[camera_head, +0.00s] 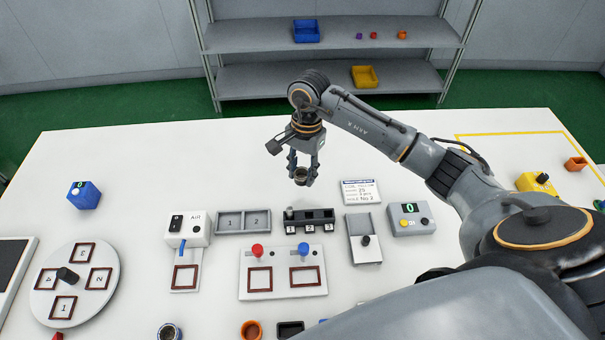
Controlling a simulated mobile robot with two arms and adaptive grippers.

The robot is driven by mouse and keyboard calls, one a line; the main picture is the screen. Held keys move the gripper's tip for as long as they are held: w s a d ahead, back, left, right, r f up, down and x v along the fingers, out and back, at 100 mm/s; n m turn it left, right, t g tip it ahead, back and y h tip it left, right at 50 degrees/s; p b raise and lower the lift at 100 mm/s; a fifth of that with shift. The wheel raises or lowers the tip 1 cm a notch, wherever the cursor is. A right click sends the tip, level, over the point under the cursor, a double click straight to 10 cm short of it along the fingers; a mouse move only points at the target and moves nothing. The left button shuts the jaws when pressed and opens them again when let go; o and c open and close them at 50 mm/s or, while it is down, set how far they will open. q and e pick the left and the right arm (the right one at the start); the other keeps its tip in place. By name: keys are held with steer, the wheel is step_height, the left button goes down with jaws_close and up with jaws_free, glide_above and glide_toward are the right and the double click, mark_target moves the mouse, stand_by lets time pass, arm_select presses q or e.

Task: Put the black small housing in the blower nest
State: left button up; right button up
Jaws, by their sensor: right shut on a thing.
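My right gripper (303,172) hangs over the back middle of the white table, fingers down. It is shut on a small dark round piece (300,177) that looks like the black small housing, held upright between the fingertips. The blower is a white box marked "Air" (197,229) with a black switch and a blue nozzle. The blower nest (185,278), a dark red square frame on a pale plate, lies in front of it and looks empty. The gripper is behind and to the right of this nest. My left gripper is not in view.
A two-frame press plate (283,290) with red and blue knobs stands right of the blower nest. A numbered tray (243,222) and black rack (309,220) lie between gripper and nest. A round dial plate (105,280) is left. An orange cup (251,330) stands in front.

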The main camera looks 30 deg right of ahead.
mark_target(302, 175)
steer(key=shift+w+d+f, duration=0.2)
steer(key=shift+w+f, duration=0.2)
steer(key=shift+f, duration=0.15)
step_height(302, 175, down, 3)
steer(key=shift+w+d+r+p, duration=0.1)
steer(key=shift+w+p, duration=0.05)
steer(key=shift+p, duration=0.9)
steer(key=shift+f, duration=0.35)
steer(key=shift+f, duration=0.1)
steer(key=shift+f, duration=0.1)
steer(key=o, duration=0.9)
steer(key=shift+c, duration=0.2)
